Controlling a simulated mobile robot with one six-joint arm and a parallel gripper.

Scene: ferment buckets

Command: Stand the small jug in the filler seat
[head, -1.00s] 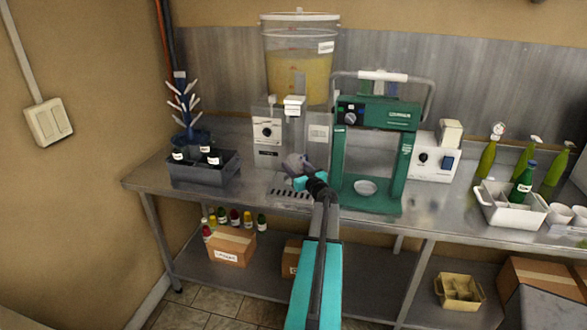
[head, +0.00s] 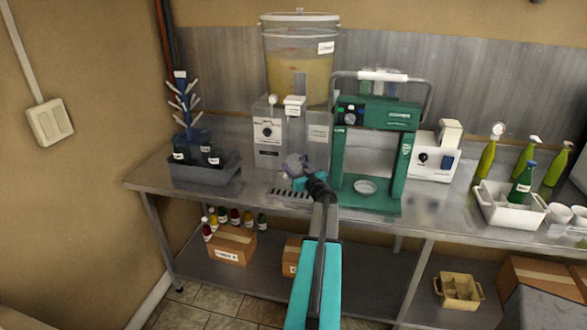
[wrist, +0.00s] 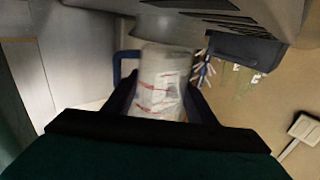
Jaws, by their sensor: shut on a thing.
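My gripper (head: 304,180) is shut on the small jug (head: 293,163), which is partly hidden by the gripper in the head view. In the wrist view the jug (wrist: 160,85) is a pale, translucent cylinder with red marks and a blue handle at its left, between the dark fingers. The filler (head: 268,140) is a grey machine under a clear tank of yellow liquid. The jug is in front of it, below its white spout block (head: 294,104) and over the slotted plate (head: 290,194) at its foot. I cannot tell whether the jug touches the plate.
A green-framed machine (head: 340,150) stands close at the right of my gripper. A grey crate (head: 205,175) with dark bottles and a blue rack is at the left. A white bin (head: 500,212) and green bottles are at the far right. The steel bench (head: 150,178) is bare at its left end.

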